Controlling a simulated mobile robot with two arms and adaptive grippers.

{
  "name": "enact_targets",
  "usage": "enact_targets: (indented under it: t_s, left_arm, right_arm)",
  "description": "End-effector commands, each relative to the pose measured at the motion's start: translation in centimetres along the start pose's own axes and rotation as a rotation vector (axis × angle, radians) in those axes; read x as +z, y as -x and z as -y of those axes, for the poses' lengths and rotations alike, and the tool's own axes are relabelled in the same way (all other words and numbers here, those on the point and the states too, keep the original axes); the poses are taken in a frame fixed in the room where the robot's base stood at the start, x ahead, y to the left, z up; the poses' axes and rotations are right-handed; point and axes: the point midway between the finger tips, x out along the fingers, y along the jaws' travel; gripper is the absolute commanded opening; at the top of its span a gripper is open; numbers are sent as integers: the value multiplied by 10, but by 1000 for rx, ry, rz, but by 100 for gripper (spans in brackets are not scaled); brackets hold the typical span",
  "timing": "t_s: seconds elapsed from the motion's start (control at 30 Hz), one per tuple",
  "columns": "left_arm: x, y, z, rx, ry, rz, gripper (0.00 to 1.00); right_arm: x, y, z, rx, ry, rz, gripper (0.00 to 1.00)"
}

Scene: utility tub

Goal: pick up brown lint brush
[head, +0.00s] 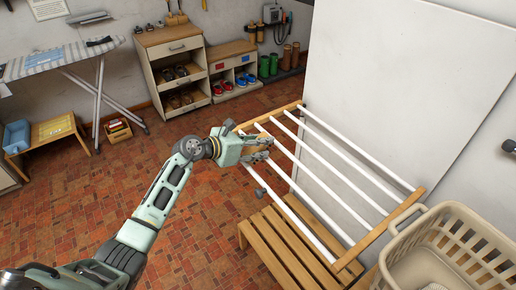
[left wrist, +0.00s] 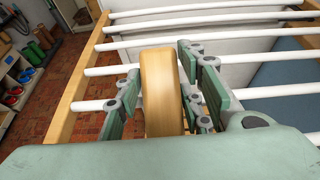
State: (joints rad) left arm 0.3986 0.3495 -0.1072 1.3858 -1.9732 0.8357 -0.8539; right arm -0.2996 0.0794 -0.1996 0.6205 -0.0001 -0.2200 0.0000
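The brown lint brush (left wrist: 161,92) shows in the left wrist view as a tan, wooden, rounded piece standing between the fingers of my left gripper (left wrist: 160,100). In the head view my left gripper (head: 258,151) is over the left part of the drying rack, and only a little of the brush shows between the fingers. I cannot tell whether the brush touches the rack bars. My right gripper is not in view.
The drying rack (head: 345,170) has white bars in a wooden frame, above a slatted wooden bench (head: 290,245). A beige laundry basket (head: 455,245) stands at the lower right. A white panel (head: 400,90) rises behind the rack. The tiled floor (head: 90,215) at left is clear.

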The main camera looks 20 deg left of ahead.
Motion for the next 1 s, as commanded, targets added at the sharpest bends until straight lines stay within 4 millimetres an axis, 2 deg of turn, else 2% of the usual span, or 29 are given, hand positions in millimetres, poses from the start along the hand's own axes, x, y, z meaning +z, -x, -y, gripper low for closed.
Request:
enact_targets:
  t_s: [0.03, 0.3, 0.67, 0.77, 0.9, 1.0]
  left_arm:
    - [0, 0, 0, 0, 0, 0, 28]
    - [0, 0, 0, 0, 0, 0, 5]
    - [6, 2, 0, 1, -2, 2, 5]
    - [15, 6, -1, 1, -5, 4, 5]
    - [39, 16, -1, 2, -10, 5, 5]
    - [47, 25, 24, -3, -7, 2, 5]
  right_arm:
    - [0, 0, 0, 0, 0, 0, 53]
    - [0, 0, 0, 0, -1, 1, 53]
    - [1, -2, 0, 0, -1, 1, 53]
    - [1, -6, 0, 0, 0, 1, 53]
    - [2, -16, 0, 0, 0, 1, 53]
    - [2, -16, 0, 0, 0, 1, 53]
